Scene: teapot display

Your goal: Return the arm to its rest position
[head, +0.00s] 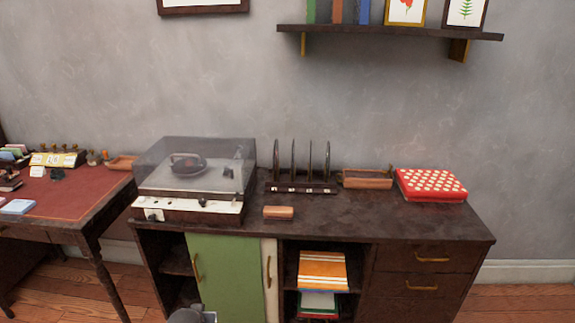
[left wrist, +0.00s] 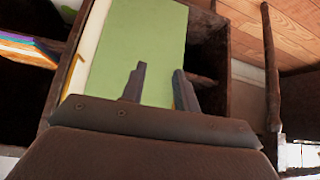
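My left gripper (left wrist: 160,76) shows in the left wrist view with its two dark fingers apart and nothing between them. The green sliding door (left wrist: 140,40) of the cabinet lies behind the fingers, and a bit of a brass handle shows beside the right finger. In the head view, a grey part of my own arm (head: 188,315) shows at the bottom edge, in front of the green door (head: 225,275). My right gripper is in neither view.
The dark cabinet (head: 390,235) carries a record player (head: 190,180), a rack (head: 300,187), a small wooden block (head: 278,212), a wooden tray (head: 367,179) and a red dotted box (head: 431,185). A red-topped desk (head: 75,195) stands left. The cabinet top's front right is clear.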

